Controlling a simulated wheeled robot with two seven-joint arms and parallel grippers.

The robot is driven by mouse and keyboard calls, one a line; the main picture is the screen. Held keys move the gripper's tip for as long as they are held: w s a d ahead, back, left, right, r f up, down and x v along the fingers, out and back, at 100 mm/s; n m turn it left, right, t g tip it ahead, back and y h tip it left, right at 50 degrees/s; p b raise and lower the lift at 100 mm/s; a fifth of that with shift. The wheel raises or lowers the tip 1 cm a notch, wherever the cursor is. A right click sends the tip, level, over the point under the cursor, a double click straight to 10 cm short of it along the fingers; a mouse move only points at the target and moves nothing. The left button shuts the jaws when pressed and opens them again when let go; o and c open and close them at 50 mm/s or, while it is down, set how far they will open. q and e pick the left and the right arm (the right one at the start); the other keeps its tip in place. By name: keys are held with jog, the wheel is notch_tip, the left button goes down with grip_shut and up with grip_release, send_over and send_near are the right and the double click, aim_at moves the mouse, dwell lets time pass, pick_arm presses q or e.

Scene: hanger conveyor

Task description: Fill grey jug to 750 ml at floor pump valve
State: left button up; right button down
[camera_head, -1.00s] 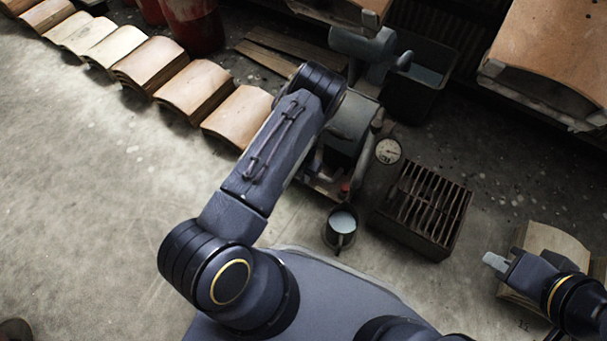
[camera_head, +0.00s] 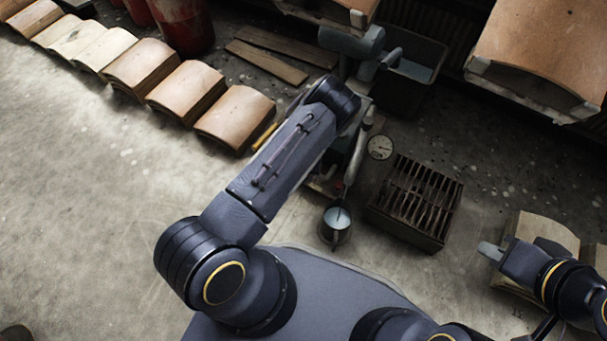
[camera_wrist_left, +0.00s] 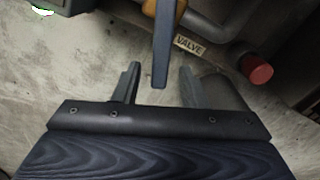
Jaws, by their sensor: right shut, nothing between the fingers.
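The grey jug (camera_head: 335,228) stands upright on the floor with pale liquid inside; I cannot read its level. A grey pipe or lever (camera_head: 356,158) comes down just behind it. In the left wrist view, my left gripper (camera_wrist_left: 162,86) is open, with a blue-grey lever (camera_wrist_left: 163,50) between its fingers and gaps on both sides. A "VALVE" label (camera_wrist_left: 189,45) is behind the lever. In the head view, my left arm hides the left gripper and part of the pump (camera_head: 350,42). My right gripper (camera_head: 487,250) is shut and empty at the right.
A dark slatted grate box (camera_head: 418,200) stands right of the jug. A round gauge (camera_head: 380,147) is behind it. A dark bin (camera_head: 408,80) is by the pump. Curved boards (camera_head: 235,115) line the left; open floor lies at left. A red cap (camera_wrist_left: 258,69) is beside the valve.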

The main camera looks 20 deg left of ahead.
pick_arm(q)
jog(key=shift+r, duration=0.1)
notch_tip(320, 180, up, 8)
jog(key=p, duration=0.3)
jog(key=shift+f+p, duration=0.2)
jog(key=shift+p, duration=0.1)
jog(key=shift+c, duration=0.2)
dwell(1.5)
